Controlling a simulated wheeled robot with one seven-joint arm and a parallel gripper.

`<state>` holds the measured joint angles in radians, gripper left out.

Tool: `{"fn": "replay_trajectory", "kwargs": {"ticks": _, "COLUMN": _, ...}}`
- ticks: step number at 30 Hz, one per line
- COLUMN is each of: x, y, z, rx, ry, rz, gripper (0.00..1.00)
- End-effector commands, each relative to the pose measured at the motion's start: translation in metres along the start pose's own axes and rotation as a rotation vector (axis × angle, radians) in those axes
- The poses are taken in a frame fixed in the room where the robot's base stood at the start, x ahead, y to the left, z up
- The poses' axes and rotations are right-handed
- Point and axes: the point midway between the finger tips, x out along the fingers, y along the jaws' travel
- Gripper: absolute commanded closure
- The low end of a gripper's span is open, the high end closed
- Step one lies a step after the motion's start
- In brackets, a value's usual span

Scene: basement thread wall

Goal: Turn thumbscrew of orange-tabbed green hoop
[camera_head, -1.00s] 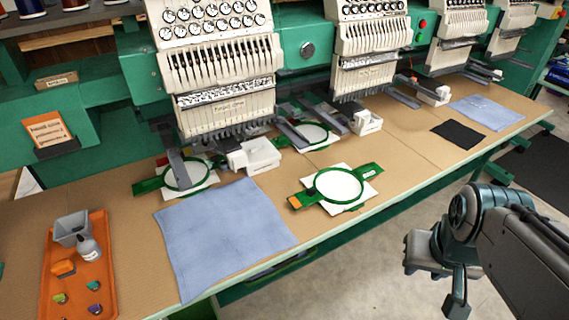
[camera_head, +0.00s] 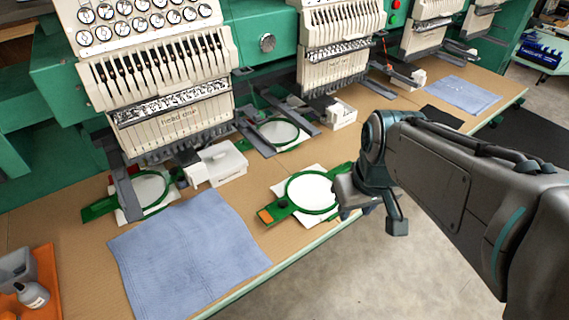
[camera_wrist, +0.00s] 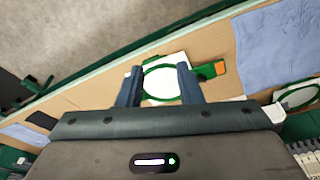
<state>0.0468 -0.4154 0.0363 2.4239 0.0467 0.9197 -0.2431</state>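The green hoop (camera_head: 289,207) with the orange tab (camera_head: 265,216) lies on the tan table near its front edge, with white fabric in its ring. My gripper (camera_head: 371,211) is at the hoop's right end and hides part of it in the head view. In the wrist view, the hoop (camera_wrist: 173,98) shows below and between my two fingers (camera_wrist: 159,66), with its orange tab (camera_wrist: 220,68) to the right. The fingers are apart with nothing held between them. The thumbscrew is too small to make out in either view.
A blue cloth (camera_head: 188,258) lies left of the hoop. Another green hoop (camera_head: 148,208) lies under the nearest machine head (camera_head: 160,85), and one more (camera_head: 278,146) lies farther back. A white box (camera_head: 216,165) stands between them. An orange tray (camera_head: 48,285) is at the left.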

Motion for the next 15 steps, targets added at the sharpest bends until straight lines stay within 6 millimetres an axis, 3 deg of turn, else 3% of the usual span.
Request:
{"fn": "replay_trajectory", "kwargs": {"ticks": 8, "x": 0.025, "y": -0.019, "z": -0.073, "rx": -0.566, "ry": -0.046, "rz": -0.150, "gripper": 0.67}}
{"fn": "replay_trajectory", "kwargs": {"ticks": 15, "x": 0.055, "y": -0.030, "z": -0.130, "rx": -1.020, "ry": 0.026, "rz": -0.322, "gripper": 0.67}}
